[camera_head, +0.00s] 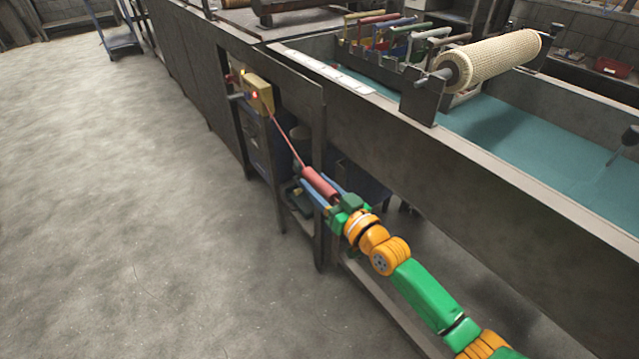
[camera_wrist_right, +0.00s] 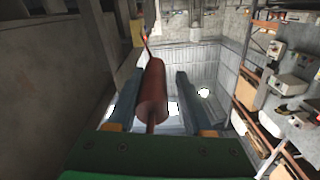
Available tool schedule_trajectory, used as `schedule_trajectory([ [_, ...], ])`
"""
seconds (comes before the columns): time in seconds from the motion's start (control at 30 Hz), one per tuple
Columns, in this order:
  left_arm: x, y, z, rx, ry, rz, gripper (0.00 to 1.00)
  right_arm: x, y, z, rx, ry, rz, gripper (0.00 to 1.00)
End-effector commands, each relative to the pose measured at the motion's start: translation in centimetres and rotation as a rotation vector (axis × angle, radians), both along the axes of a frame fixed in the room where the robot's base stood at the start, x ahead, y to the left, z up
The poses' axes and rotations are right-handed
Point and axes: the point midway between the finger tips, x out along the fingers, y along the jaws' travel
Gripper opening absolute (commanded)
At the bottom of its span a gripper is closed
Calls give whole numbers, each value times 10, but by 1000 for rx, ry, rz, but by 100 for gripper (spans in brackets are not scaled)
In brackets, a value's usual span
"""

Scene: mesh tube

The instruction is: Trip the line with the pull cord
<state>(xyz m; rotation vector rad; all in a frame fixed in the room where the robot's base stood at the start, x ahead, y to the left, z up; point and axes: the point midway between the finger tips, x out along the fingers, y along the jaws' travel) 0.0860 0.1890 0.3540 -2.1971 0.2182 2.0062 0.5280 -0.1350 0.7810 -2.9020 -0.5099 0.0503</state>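The pull cord (camera_head: 286,139) is a thin red line running straight and slanted from a yellow box (camera_head: 258,93) on the conveyor's side down to a red cylindrical handle (camera_head: 319,183). A red light glows on the box. My right gripper (camera_head: 317,188) reaches in from the lower right, its blue fingers on either side of the handle. In the right wrist view the handle (camera_wrist_right: 152,92) lies lengthwise between the fingers, close to the left one, with a clear gap to the right finger. The gripper looks open around it. My left gripper is out of view.
The long dark metal frame (camera_head: 430,150) with a teal bed (camera_head: 540,150) and a pale roller (camera_head: 500,58) stands right of the cord. Table legs and dark blue bins (camera_head: 262,150) are close under it.

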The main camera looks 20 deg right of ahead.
Motion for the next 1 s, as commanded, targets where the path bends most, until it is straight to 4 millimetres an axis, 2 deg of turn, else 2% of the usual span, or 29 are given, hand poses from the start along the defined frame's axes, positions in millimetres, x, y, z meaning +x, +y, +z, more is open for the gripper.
schedule_trajectory([
  [0.07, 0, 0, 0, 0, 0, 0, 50, 0, 1, -1, 0, 2, 2, 64],
  [0.33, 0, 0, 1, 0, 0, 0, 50, -3, 0, -1, 1, 3, 2, 64],
  [0.7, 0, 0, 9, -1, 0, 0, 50, -56, -21, -1, 1, 3, 1, 64],
  [0.83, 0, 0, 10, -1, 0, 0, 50, -65, -24, -1, 1, 2, 1, 64],
  [1.0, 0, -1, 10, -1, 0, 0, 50, -67, -25, 0, 1, 0, 1, 64],
])
